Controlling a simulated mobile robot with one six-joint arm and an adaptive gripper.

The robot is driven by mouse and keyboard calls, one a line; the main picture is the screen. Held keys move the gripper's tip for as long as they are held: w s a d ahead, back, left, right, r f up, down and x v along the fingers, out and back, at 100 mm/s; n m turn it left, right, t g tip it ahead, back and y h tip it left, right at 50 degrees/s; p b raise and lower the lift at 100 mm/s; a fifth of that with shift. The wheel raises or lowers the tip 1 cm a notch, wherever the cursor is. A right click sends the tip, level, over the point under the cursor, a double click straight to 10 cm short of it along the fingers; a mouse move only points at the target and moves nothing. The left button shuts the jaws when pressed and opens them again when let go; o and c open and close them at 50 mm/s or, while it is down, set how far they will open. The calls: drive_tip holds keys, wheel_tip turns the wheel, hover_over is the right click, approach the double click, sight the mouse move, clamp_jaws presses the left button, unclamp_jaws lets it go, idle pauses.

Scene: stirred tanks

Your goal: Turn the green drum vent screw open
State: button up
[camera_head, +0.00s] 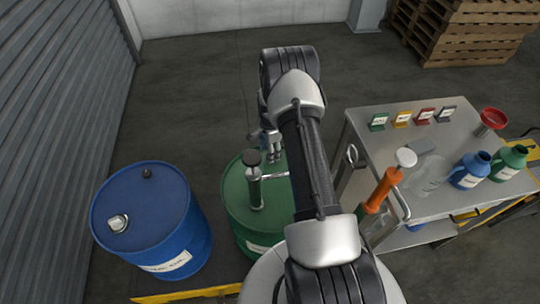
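The green drum (236,208) stands upright in the middle of the view, partly covered by my arm. A metal hand pump (254,188) with a black knob stands on its lid, and its spout points right. My gripper (272,156) is over the far part of the drum lid, just behind the pump, pointing down. It is small and partly hidden by my own arm, so I cannot tell whether its fingers are open or shut. I cannot make out the vent screw on the green drum; the gripper and arm cover that part of the lid.
A blue drum (150,215) with a black plug and a silver cap stands close on the left. Pallets (470,35) stand behind.

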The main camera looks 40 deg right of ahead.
drive_tip(key=shift+f, duration=1.15)
drive_tip(key=shift+c, duration=0.5)
drive_tip(key=c, duration=1)
